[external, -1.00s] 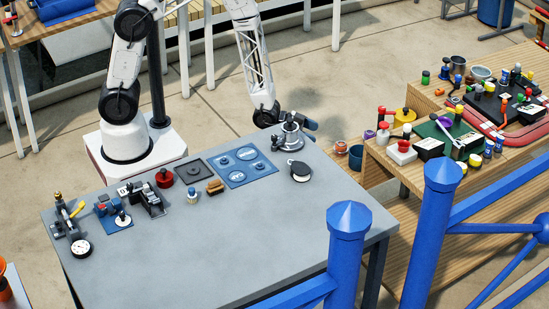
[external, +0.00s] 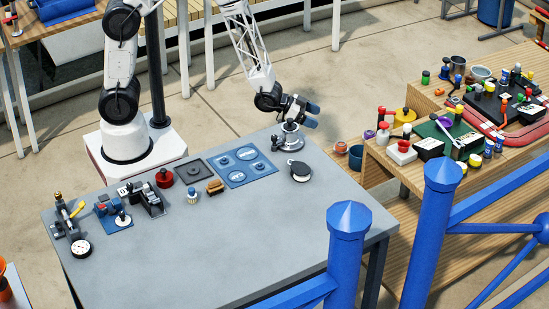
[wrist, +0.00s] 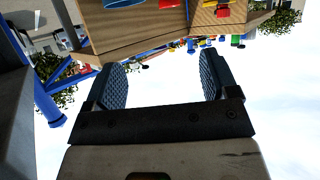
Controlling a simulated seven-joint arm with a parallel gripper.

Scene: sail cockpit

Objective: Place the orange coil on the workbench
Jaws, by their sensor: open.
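The workbench appears to be the grey-topped table (external: 230,245) in front of my base. My gripper (external: 311,115) is above the grey table's far right corner, tilted towards the right. In the wrist view my gripper (wrist: 162,82) has its two dark ribbed fingers wide apart with nothing between them.
The grey table holds a metal fitting (external: 289,139) below my gripper, a round black-and-white item (external: 300,171), a blue tray (external: 234,180) and small tools along its far side. Blue railing posts (external: 347,245) stand in front. The table's front middle is clear. The wooden bench (external: 384,167) is crowded.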

